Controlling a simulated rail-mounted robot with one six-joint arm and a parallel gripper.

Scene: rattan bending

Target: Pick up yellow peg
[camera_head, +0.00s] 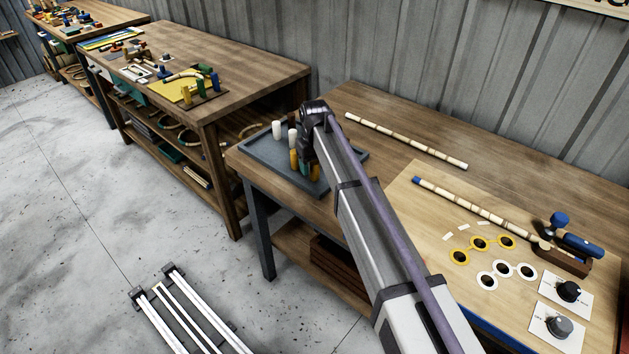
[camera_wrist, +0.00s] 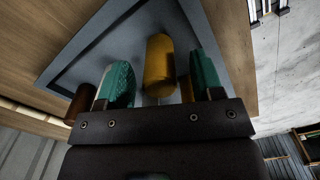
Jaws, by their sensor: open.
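A yellow peg (camera_wrist: 160,62) stands between the two teal finger pads of my open gripper (camera_wrist: 163,80) in the wrist view. A gap shows on each side of the peg, so the pads look apart from it. In the head view a yellow peg (camera_head: 294,161) shows in the grey tray (camera_head: 262,157), beside my gripper (camera_head: 306,158). My arm hides part of the tray and most of the fingers there. I cannot tell exactly how high the fingertips are above the tray floor.
White pegs (camera_head: 278,130) stand at the tray's back left. A brown peg (camera_wrist: 80,104) is outside the left finger, and another brownish peg (camera_wrist: 186,88) is close to the right finger. A long rattan pole (camera_head: 405,140) lies on the table right of the tray.

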